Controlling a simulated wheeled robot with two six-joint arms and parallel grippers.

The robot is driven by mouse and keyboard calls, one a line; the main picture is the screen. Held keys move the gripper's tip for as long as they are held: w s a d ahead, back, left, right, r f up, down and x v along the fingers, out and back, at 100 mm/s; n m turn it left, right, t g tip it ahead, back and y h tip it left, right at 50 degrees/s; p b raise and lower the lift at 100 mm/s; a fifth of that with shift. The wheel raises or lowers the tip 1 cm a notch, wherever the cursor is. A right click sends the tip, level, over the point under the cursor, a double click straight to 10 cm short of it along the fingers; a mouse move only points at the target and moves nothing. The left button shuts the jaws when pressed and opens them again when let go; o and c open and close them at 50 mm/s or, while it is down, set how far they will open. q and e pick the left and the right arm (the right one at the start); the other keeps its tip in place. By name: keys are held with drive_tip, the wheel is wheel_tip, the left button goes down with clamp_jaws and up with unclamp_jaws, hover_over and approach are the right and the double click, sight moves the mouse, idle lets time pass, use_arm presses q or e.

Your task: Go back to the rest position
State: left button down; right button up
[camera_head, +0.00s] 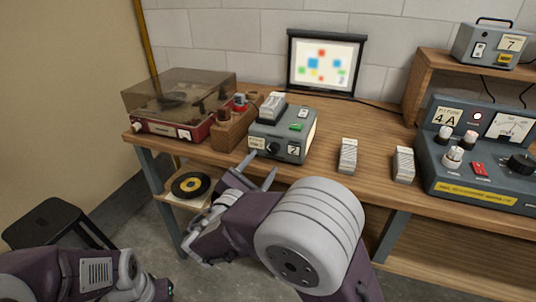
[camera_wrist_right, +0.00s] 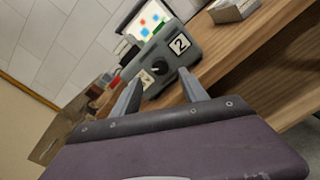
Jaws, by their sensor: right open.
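My right gripper (camera_head: 263,166) is open and empty in front of the table's front edge, just before a grey box (camera_head: 288,146) with a black knob and a label "2". In the right wrist view, the two fingers of my right gripper (camera_wrist_right: 160,78) stand apart, and the grey box (camera_wrist_right: 178,56) shows beyond and between them. I cannot tell the exact gap to the box. Part of my left arm shows at the lower left of the head view; its gripper is out of view.
The wooden table (camera_head: 325,172) carries a red record player (camera_head: 170,122), a wooden block with small parts (camera_head: 232,128), two white ribbed blocks (camera_head: 347,156), (camera_head: 403,164) and a grey meter console (camera_head: 475,165). A black stool (camera_head: 50,222) stands at left. A record (camera_head: 190,186) lies on a lower shelf.

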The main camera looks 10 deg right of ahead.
drive_tip(key=v, duration=0.3)
drive_tip(key=shift+d, duration=0.1)
drive_tip(key=s+d+f+m+g, duration=0.55)
drive_tip(key=d+f+g, duration=0.25)
drive_tip(key=d+f, duration=0.2)
drive_tip(key=s+d+f+m+g+y, duration=0.35)
drive_tip(key=s+f+m+g, duration=0.25)
drive_tip(key=s+f, duration=0.35)
drive_tip(key=s+a+f+m+t+y, duration=0.1)
drive_tip(key=s+a+f+m+y, duration=0.15)
drive_tip(key=a+m+y, duration=0.5)
wheel_tip(320, 180, up, 23)
drive_tip(key=d+m+p, duration=0.1)
drive_tip(key=m+p, duration=0.2)
drive_tip(key=p, duration=2)
drive_tip(key=shift+w+d+m+p, duration=0.2)
drive_tip(key=shift+d+m+p, duration=0.1)
drive_tip(key=shift+d, duration=0.1)
